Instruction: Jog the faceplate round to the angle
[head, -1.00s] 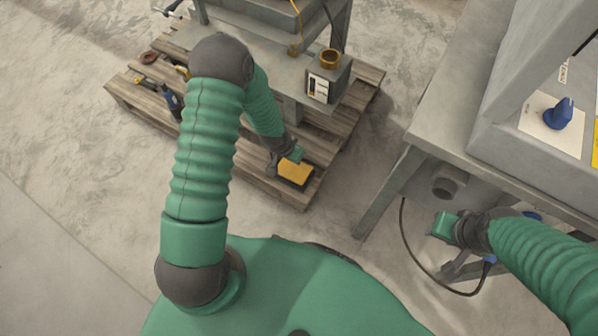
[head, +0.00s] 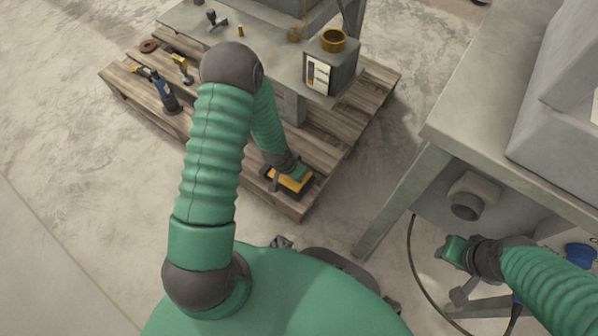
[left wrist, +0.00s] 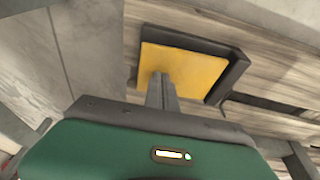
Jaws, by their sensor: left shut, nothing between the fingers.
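A yellow pedal plate in a dark frame (head: 283,184) lies on the wooden pallet's near corner. It also shows in the left wrist view (left wrist: 200,70). My left gripper (head: 272,178) is over the pedal; in the left wrist view its fingers (left wrist: 160,82) are shut, empty, and overlap the yellow plate. I cannot tell whether they touch or press it. My right gripper (head: 449,255) hangs beside the grey bench at the right; its jaws are unclear. I cannot identify the faceplate in these views.
The pallet (head: 340,150) bears a grey stand with a control box (head: 318,78) and a brass ring (head: 333,40). A blue-handled tool (head: 168,97) and a yellow tool (head: 181,68) lie at its left. The grey bench (head: 465,110) stands right. Concrete floor between is clear.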

